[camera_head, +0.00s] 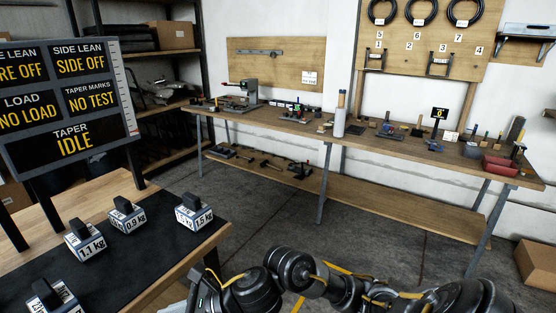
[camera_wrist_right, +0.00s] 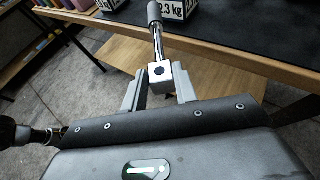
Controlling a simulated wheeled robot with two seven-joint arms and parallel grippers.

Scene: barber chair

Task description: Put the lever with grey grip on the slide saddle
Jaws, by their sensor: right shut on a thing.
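My right gripper (camera_wrist_right: 158,92) is shut on the lever's pale square block (camera_wrist_right: 160,74) in the right wrist view. The lever's metal rod rises from that block to a grey grip (camera_wrist_right: 154,12), which points away from the gripper towards a dark-topped table. In the head view only my arm links show at the bottom, with neither gripper visible. I cannot pick out the slide saddle with certainty. Small fixtures and tools stand on the long wooden bench (camera_head: 290,126), too small to tell apart.
A near table with a black mat (camera_head: 150,262) carries several labelled weights, including a 1.1 kg one (camera_head: 86,243). A display board (camera_head: 62,105) stands at the left. Bare floor (camera_head: 255,200) lies between table and bench. A cardboard box (camera_head: 536,264) is at the right.

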